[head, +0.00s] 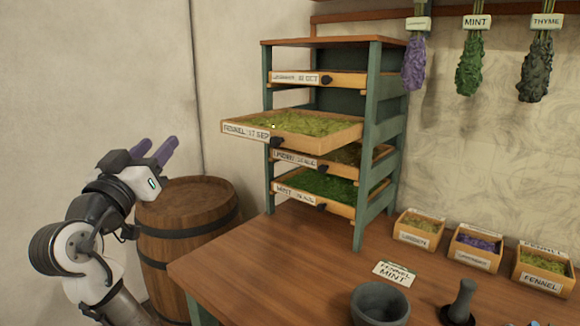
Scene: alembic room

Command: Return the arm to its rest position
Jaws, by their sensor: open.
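My gripper (158,150) is at the left of the head view, above a wooden barrel. Its two purple-grey fingers point up and to the right. They are apart, and nothing shows between them. My arm comes up from the lower left and bends at the elbow. The gripper is apart from the drying rack (372,150) to its right. The rack's fennel drawer (245,132) is pulled out toward the left and holds green herbs. The drawer front is a clear distance from my fingertips.
The barrel (187,225) stands beside the wooden table (250,270). On the table are a mortar (380,305), a pestle (461,302), a fennel and mint card (394,272) and small labelled herb boxes (476,250). Herb bundles (468,68) hang on the wall. The space above the barrel is open.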

